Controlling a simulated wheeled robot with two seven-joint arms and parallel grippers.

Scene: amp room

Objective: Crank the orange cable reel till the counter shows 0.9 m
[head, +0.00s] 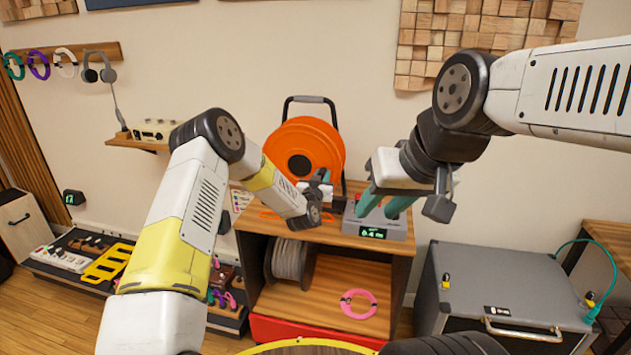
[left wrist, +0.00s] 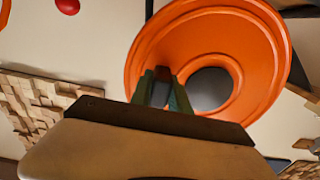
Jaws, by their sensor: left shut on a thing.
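The orange cable reel (head: 292,143) stands on the wooden cabinet with its black carrying frame above it. Its orange disc (left wrist: 195,25) fills the upper middle of the left wrist view. My left gripper (head: 320,186) is at the reel's lower right front, shut on the crank handle, which the fingers mostly hide. Its dark green fingers (left wrist: 161,92) show against the disc beside the grey hub. The grey counter box (head: 393,229) sits to the right of the reel; its green display (head: 373,233) appears to read 0.4 m. My right gripper (head: 384,206) is over the box, teal fingers apart, with nothing seen between them.
Below the cabinet top (head: 340,233), a shelf holds a grey cable spool (head: 288,259) and a pink coil (head: 358,304). A grey amp case (head: 500,285) stands at the right. A low rack (head: 75,260) with pedals is at the left.

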